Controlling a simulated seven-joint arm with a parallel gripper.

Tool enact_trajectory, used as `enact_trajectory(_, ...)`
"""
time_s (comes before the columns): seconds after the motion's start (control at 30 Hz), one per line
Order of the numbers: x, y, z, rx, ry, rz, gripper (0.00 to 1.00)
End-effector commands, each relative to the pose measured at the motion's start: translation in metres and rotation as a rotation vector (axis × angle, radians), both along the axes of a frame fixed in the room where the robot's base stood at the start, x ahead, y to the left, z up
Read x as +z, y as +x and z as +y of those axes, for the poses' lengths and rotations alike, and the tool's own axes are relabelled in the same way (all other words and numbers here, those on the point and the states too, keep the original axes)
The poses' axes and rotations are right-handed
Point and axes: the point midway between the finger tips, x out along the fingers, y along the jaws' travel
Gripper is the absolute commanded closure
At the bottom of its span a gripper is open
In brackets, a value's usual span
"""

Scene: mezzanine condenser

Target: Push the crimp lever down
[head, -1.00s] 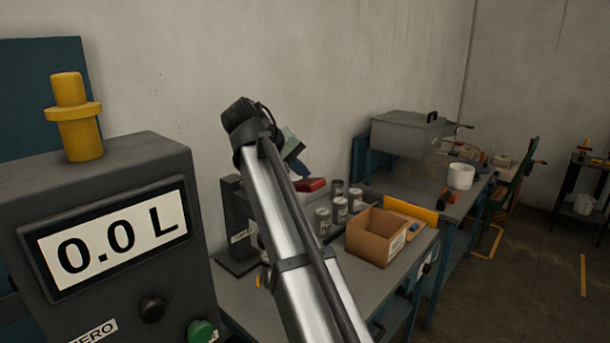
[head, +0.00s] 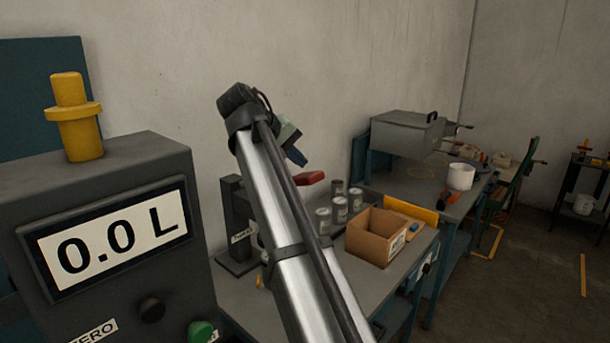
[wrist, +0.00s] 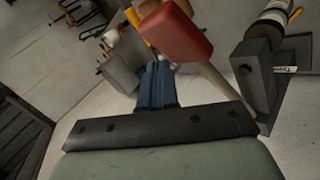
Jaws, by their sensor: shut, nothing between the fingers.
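The crimp lever's red grip (head: 309,178) shows just right of my arm in the head view, below and right of my gripper. In the wrist view the red grip (wrist: 176,34) is large, beyond the fingertips and slightly right, with a pale rod running from it. The dark crimping stand (head: 236,215) is partly hidden behind my arm; its labelled block (wrist: 258,72) is at the right in the wrist view. My gripper (head: 300,160) has blue fingers, which also show in the wrist view (wrist: 156,72). They are shut and empty. I cannot tell whether they touch the grip.
Several cans (head: 340,205) and an open cardboard box (head: 372,240) stand on the bench right of my arm. A grey device with a 0.0 L display (head: 115,235) fills the left foreground. Open air lies above the cans.

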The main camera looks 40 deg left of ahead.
Motion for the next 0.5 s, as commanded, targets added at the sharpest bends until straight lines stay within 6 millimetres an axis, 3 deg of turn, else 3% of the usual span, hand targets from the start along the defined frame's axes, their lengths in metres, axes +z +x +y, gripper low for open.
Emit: enact_trajectory(0.5, 0.030, 0.001, 0.012, 0.001, 0.001, 0.000, 1.00)
